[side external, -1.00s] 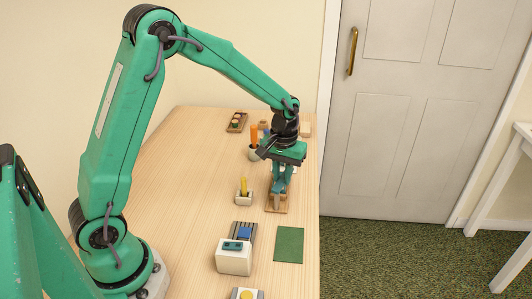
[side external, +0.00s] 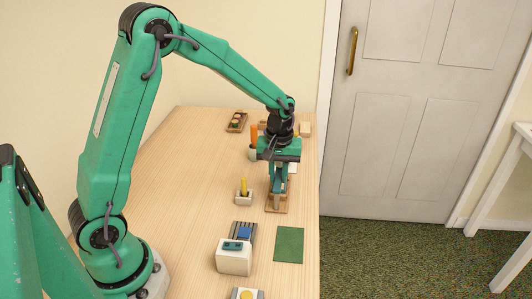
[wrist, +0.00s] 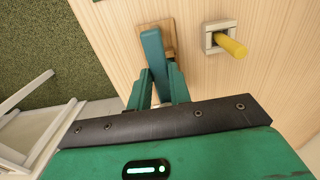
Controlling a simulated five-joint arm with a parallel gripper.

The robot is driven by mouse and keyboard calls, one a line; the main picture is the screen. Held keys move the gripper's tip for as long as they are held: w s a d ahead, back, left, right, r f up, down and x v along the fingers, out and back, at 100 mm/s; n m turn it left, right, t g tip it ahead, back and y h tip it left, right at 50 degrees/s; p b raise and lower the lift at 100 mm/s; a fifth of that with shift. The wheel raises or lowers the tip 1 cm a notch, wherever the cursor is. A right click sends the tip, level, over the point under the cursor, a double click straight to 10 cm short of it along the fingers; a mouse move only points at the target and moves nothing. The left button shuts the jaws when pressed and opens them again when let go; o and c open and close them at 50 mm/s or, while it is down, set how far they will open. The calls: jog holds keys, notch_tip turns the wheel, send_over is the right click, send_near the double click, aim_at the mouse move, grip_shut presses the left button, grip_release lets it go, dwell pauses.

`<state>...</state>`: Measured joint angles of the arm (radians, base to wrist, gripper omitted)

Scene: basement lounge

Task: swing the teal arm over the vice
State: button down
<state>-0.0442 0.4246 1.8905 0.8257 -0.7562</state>
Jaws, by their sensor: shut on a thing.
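The teal arm (wrist: 154,52) is a flat bar on a small wooden base (wrist: 169,30). In the side view the teal arm (side external: 277,184) rises from the wooden base (side external: 276,208) toward my gripper. My gripper (wrist: 160,88) is shut on the teal arm, with one finger on each side of it; in the side view my gripper (side external: 278,165) is above the base and partly hides the arm. I cannot tell for sure which thing is the vice. A white block (side external: 234,262) with a grey ribbed part and a blue piece stands nearer the camera.
A small white holder (side external: 243,200) with a yellow stick stands left of the wooden base; the stick (wrist: 234,46) also shows in the wrist view. A green mat (side external: 289,245) lies near the table's right edge. The left of the table is clear.

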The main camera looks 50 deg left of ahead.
aim_at(278, 179)
jog(key=c, duration=1.3)
grip_release()
jog(key=shift+r, duration=0.1)
jog(key=shift+r, duration=3.8)
jog(key=shift+s+r, duration=0.1)
jog(key=shift+r, duration=0.05)
jog(key=s+r+m+t, duration=0.2)
jog(key=s+r+m, duration=0.1)
jog(key=s, duration=0.4)
jog(key=s+d+r+m+t, duration=0.1)
jog(key=s+r+m, duration=0.2)
jog(key=s, duration=0.4)
jog(key=s+d+r+m+t, duration=0.1)
jog(key=s+r+m+t, duration=0.1)
jog(key=s, duration=0.5)
jog(key=shift+r+m+t, duration=0.3)
jog(key=shift+r+m, duration=0.2)
jog(key=shift+m, duration=0.1)
